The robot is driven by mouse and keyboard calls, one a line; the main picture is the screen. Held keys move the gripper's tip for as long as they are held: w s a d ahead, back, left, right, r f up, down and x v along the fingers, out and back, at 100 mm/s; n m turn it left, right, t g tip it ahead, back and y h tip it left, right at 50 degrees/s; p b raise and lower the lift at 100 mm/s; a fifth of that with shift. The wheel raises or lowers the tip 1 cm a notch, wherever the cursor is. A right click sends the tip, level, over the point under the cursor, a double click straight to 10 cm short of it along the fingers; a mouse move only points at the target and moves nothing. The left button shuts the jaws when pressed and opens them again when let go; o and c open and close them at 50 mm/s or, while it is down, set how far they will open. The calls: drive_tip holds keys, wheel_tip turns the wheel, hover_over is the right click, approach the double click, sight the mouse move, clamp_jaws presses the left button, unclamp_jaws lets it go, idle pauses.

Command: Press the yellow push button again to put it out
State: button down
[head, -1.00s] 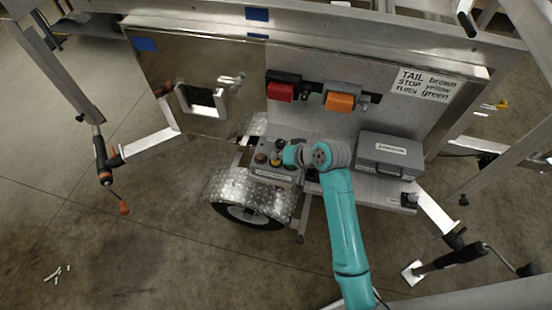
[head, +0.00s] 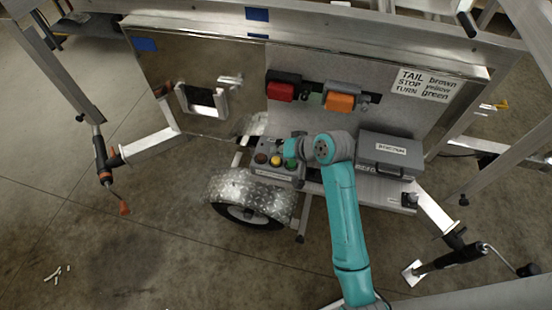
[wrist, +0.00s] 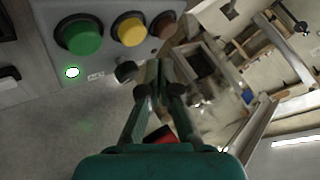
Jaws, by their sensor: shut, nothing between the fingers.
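The yellow push button (head: 276,160) sits between a brown button (head: 260,158) and a green button (head: 291,163) on a grey control box. In the wrist view the yellow button (wrist: 130,30) is plain to see, with nothing on it. My gripper (wrist: 152,70) is shut and empty, apart from the yellow button and below it in that picture. A small lamp (wrist: 72,72) by the green button glows bright green-white. I cannot tell from these views whether a lamp by the yellow button is lit.
A red lamp unit (head: 281,88) and an orange one (head: 341,101) are on the panel behind. A grey case (head: 390,152) stands right of my arm. A wheel fender (head: 240,187) is below left of the control box.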

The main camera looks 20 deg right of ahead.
drive_tip(key=shift+r, duration=2.1)
drive_tip(key=t+h, duration=0.2)
approach(278, 161)
wheel_tip(278, 161, down, 4)
drive_tip(key=a, duration=0.3)
drive_tip(key=s+f+t+h, duration=0.1)
drive_tip(key=s+f, duration=0.2)
drive_tip(key=s, duration=0.9)
drive_tip(key=s+r+n+t, duration=0.1)
drive_tip(key=s+r+t, duration=0.1)
drive_tip(key=s+r, duration=0.4)
drive_tip(key=s+r+n+t+h, duration=0.1)
drive_tip(key=s+r, duration=0.5)
drive_tip(key=s, duration=1.1)
drive_tip(key=shift+d+n+t+h, duration=0.3)
drive_tip(key=shift+n+t, duration=0.1)
drive_tip(key=shift+n, duration=0.1)
